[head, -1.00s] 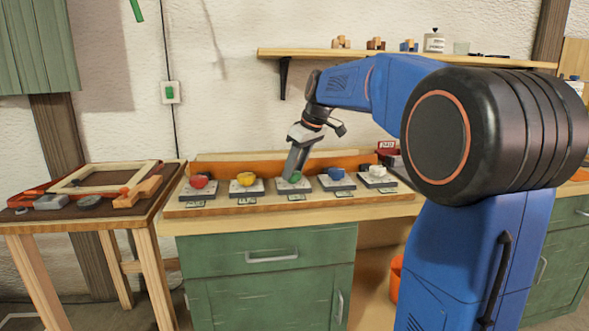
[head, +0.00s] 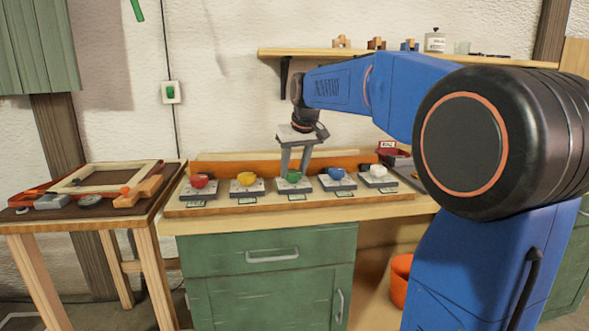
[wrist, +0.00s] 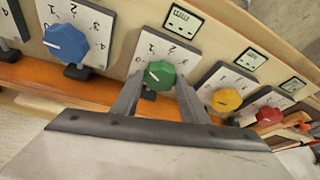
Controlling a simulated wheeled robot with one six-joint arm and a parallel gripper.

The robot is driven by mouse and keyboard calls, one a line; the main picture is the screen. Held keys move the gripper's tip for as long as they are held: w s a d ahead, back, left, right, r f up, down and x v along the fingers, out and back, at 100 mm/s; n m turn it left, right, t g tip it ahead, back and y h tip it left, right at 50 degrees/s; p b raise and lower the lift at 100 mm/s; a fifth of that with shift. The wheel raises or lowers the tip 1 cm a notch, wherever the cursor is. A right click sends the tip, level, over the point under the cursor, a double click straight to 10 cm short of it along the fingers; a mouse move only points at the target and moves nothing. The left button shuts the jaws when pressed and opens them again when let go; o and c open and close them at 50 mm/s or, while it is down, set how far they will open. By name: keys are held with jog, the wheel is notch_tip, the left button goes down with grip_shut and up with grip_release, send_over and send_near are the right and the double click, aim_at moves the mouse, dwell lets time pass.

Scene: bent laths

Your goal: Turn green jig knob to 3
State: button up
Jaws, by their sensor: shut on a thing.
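The green jig knob (head: 293,177) is the middle one of a row of knobs on the bench, each on a pale dial plate. In the wrist view the green knob (wrist: 160,75) sits between the two fingers, with digits on the plate (wrist: 168,48) beyond it. My gripper (head: 294,174) points down at this knob and is shut on it; it also shows in the wrist view (wrist: 160,84). A small pale pointer mark shows on the knob, but I cannot tell which digit it meets.
Red (head: 199,181), yellow (head: 246,179), blue (head: 337,174) and white (head: 378,171) knobs stand close on both sides. An orange rail (head: 240,166) runs behind them. A side table (head: 150,208) with a frame stands left. A shelf (head: 380,57) hangs above.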

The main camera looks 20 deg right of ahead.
jog(key=m, duration=0.2)
jog(key=m+h, duration=0.2)
jog(key=m, duration=0.1)
jog(key=shift+a+m+g, duration=0.25)
jog(key=shift+m+g, duration=0.05)
jog(key=shift+g, duration=0.1)
jog(key=m, duration=0.2)
jog(key=m+g+h, duration=0.1)
jog(key=m, duration=0.2)
jog(key=shift+w+a+m+h, duration=0.1)
jog(key=shift+w+m+h, duration=0.1)
jog(key=shift+m+h, duration=0.1)
jog(key=m+g, duration=0.1)
jog(key=m, duration=0.3)
jog(key=shift+w+g+h, duration=0.15)
jog(key=shift+g+h, duration=0.25)
jog(key=m+g, duration=0.1)
jog(key=m, duration=0.2)
jog(key=m+g, duration=0.1)
jog(key=m, duration=0.1)
jog(key=shift+w+m, duration=0.15)
jog(key=shift+m, duration=0.25)
jog(key=o, duration=1)
jog(key=shift+r, duration=0.15)
